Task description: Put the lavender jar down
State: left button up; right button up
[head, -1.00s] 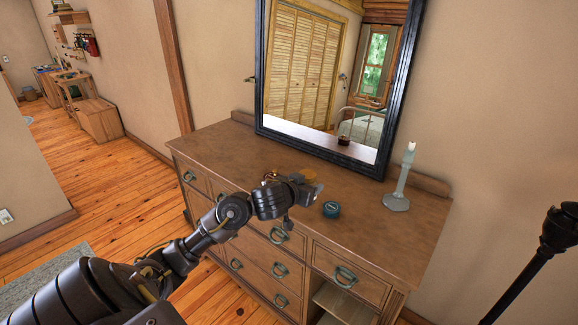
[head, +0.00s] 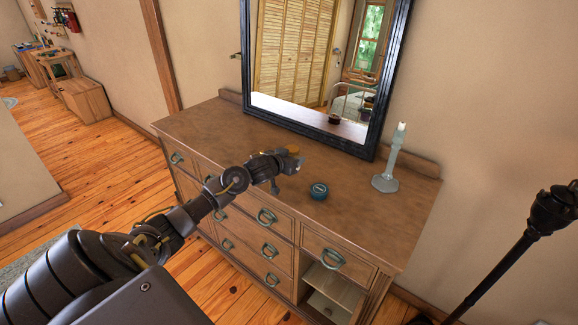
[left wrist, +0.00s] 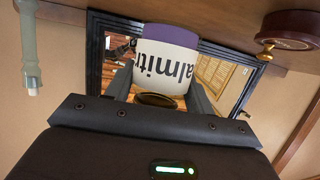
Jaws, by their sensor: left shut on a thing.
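The lavender jar (left wrist: 166,62) is white with a purple band and dark lettering, and a dark gold-brown round end faces the camera. It sits between the fingers of my left gripper (head: 287,162), which is shut on it. In the head view the gripper is over the wooden dresser top (head: 232,131), left of a teal tin (head: 318,190); I cannot make out the jar there. The jar's purple end points towards the dresser top in the left wrist view. I cannot tell whether it touches the wood. My right gripper is not in view.
A grey-green candlestick (head: 386,182) with a pale candle stands at the right of the dresser. A black-framed mirror (head: 376,128) rises at the back. A round red-brown box (left wrist: 288,32) shows in the left wrist view. A dark post (head: 536,222) stands right.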

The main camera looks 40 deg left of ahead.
pick_arm(q)
jog(key=shift+w+a+f, duration=0.4)
jog(key=shift+a+f, duration=0.05)
jog(key=shift+f, duration=0.2)
jog(key=shift+w+a+f, duration=0.35)
jog(key=shift+a+f, duration=0.05)
jog(key=shift+f, duration=0.2)
jog(key=shift+a+f+p, duration=0.15)
jog(key=shift+f+p, duration=0.2)
jog(key=shift+p, duration=0.05)
jog(key=shift+f+p, duration=0.55)
jog(key=shift+f, duration=0.75)
jog(key=shift+f, duration=0.15)
jog(key=o, duration=1.1)
